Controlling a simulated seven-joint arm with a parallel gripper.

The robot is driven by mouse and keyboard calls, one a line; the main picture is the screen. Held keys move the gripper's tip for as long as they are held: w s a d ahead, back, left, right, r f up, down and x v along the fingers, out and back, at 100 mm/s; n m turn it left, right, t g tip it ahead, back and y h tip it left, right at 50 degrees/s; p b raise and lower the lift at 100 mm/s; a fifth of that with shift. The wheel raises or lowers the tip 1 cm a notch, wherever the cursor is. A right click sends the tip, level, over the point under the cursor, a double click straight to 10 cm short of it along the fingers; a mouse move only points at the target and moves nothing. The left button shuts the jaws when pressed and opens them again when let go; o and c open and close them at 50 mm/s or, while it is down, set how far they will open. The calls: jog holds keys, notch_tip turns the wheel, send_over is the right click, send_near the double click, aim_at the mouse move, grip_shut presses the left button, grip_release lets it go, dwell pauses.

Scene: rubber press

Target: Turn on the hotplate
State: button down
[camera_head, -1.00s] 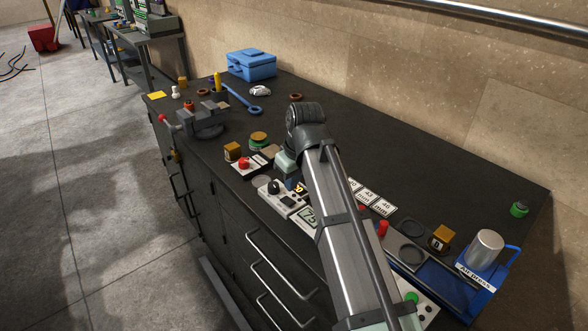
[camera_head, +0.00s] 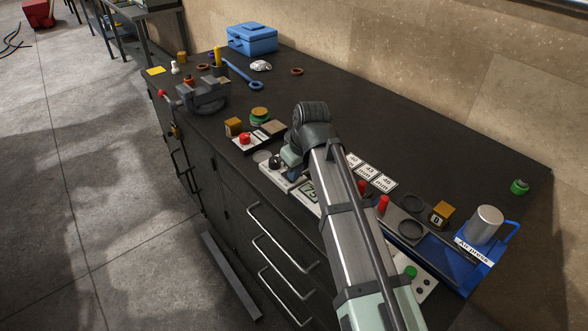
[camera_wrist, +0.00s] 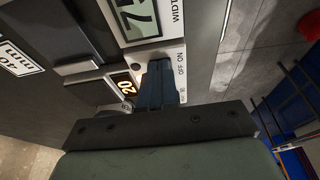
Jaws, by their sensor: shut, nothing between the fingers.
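The hotplate's light control panel (camera_head: 272,174) lies near the bench's front edge, with a black knob (camera_head: 276,160) on top. A grey disc (camera_head: 262,156) sits behind it. In the wrist view the panel (camera_wrist: 184,95) carries "OFF ON" lettering and a small display (camera_wrist: 125,86) with glowing orange "20". My gripper (camera_wrist: 157,66) is shut and empty, its dark fingers over the panel between the display and the lettering. The fingers hide whatever is beneath them, including the switch position; contact cannot be told. In the head view my arm hides part of the panel.
A panel with a large numeric display (camera_head: 309,190) adjoins on the right. A small base with a red button (camera_head: 244,138) stands to the left. Red-capped posts (camera_head: 383,204) and a blue air press (camera_head: 473,254) are farther right. The back of the bench is mostly clear.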

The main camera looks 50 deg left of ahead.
jog(key=shift+f, duration=0.1)
jog(key=shift+a, duration=0.1)
jog(key=shift+a+r, duration=0.35)
jog(key=shift+a, duration=0.25)
jog(key=shift+r, duration=0.1)
jog(key=shift+r, duration=0.2)
jog(key=v, duration=0.3)
jog(key=shift+a+r, duration=0.1)
jog(key=shift+r, duration=0.2)
jog(key=d+r, duration=0.5)
jog(key=r, duration=0.3)
jog(key=shift+r, duration=0.25)
jog(key=shift+d, duration=0.1)
